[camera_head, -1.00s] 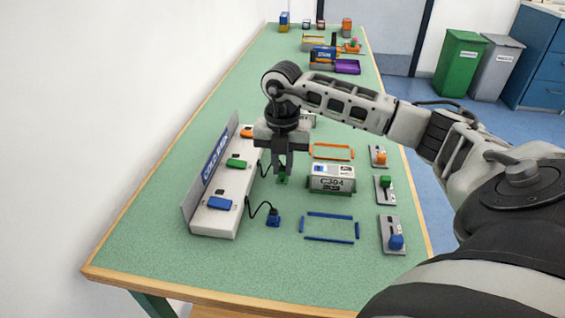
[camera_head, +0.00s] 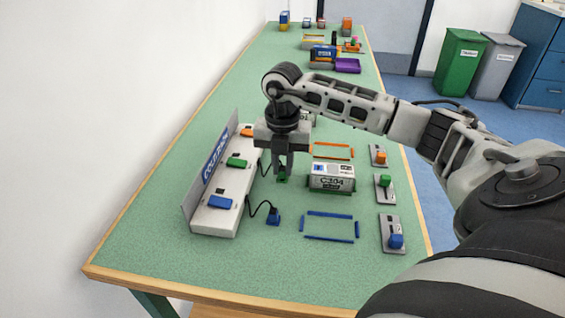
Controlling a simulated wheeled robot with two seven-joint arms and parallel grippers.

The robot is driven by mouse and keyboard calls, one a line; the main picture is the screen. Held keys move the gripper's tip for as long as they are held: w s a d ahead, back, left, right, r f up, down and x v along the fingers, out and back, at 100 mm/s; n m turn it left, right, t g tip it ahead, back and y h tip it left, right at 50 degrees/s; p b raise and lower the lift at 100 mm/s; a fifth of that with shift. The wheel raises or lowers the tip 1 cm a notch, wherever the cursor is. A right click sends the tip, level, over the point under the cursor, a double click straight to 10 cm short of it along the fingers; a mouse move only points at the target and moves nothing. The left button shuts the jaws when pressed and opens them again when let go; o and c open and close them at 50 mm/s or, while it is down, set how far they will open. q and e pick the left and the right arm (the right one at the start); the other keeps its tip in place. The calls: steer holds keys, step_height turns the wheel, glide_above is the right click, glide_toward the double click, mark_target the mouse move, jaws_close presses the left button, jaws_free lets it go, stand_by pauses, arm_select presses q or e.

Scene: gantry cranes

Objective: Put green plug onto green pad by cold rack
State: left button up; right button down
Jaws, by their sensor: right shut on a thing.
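The green plug (camera_head: 283,177) is between the fingertips of my right gripper (camera_head: 284,168), which is shut on it. The gripper points down just right of the cold rack (camera_head: 215,205), a white rack with a lettered back panel along the left of the table. The green pad (camera_head: 237,160) sits on the rack, left of the gripper, between a blue pad (camera_head: 220,202) at the near end and an orange one (camera_head: 247,132) farther back. I cannot tell whether the plug touches the table. My left gripper is not in view.
A blue plug (camera_head: 273,216) on a black cable stands beside the rack. A white box (camera_head: 332,177) is right of my gripper, between orange and blue outlines (camera_head: 328,240). Switch plates with orange, green (camera_head: 385,183) and blue knobs line the right edge. The near table is clear.

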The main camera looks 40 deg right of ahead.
steer(key=shift+f, duration=0.15)
stand_by(0.6)
steer(key=c, duration=0.8)
jaws_free()
steer(key=shift+r+p, duration=2.9)
steer(key=shift+r, duration=0.6)
steer(key=shift+r, duration=0.1)
